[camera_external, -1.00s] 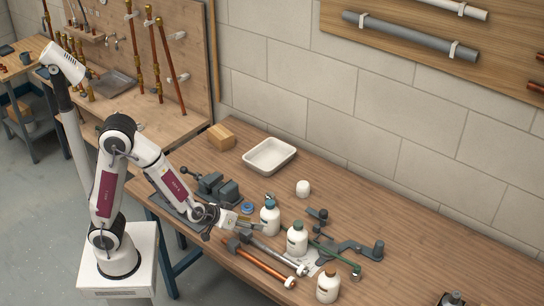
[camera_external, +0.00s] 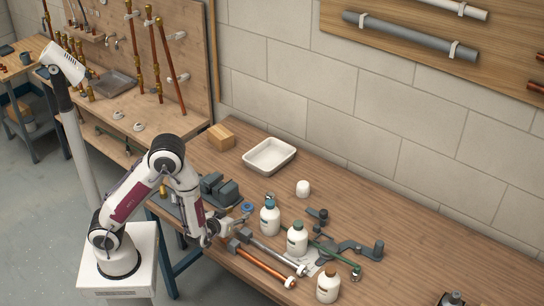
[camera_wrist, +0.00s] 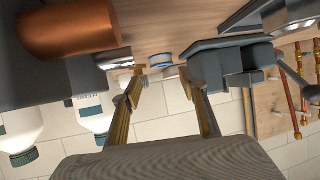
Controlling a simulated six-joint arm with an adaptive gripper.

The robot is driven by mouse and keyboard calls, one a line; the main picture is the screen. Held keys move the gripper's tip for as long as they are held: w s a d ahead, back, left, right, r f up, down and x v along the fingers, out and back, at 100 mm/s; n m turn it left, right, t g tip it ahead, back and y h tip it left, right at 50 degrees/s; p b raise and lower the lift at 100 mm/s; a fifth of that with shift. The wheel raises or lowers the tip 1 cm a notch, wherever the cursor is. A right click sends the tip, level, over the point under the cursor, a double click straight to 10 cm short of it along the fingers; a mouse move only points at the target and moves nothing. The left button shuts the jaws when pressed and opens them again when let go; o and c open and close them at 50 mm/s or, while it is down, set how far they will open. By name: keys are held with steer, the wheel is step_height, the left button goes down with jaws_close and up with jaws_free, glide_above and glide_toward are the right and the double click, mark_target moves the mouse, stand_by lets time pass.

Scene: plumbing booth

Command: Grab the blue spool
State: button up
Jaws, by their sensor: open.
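The blue spool (camera_external: 248,206) is a small blue disc on the wooden bench, between the grey vise and the blue-capped white bottle. In the wrist view the spool (camera_wrist: 161,59) shows as a blue-rimmed piece just beyond the gap between the fingertips. My gripper (camera_external: 242,218) is low over the bench, beside the spool on its near side. In the wrist view my gripper (camera_wrist: 160,72) has its two fingers spread with nothing held between them. I cannot tell whether a finger touches the spool.
The vise (camera_external: 220,187) stands close left of the spool. White bottles (camera_external: 270,219) stand to the right. A copper pipe tool (camera_external: 262,262) and a grey one lie in front. A white tray (camera_external: 269,155) and wooden block (camera_external: 221,137) are behind.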

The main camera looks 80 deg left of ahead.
mark_target(249, 206)
steer(key=shift+a, duration=0.15)
steer(key=shift+x, duration=1.2)
steer(key=shift+f, duration=0.1)
steer(key=shift+x, duration=2.6)
steer(key=shift+s+a, duration=0.1)
steer(key=c, duration=0.6)
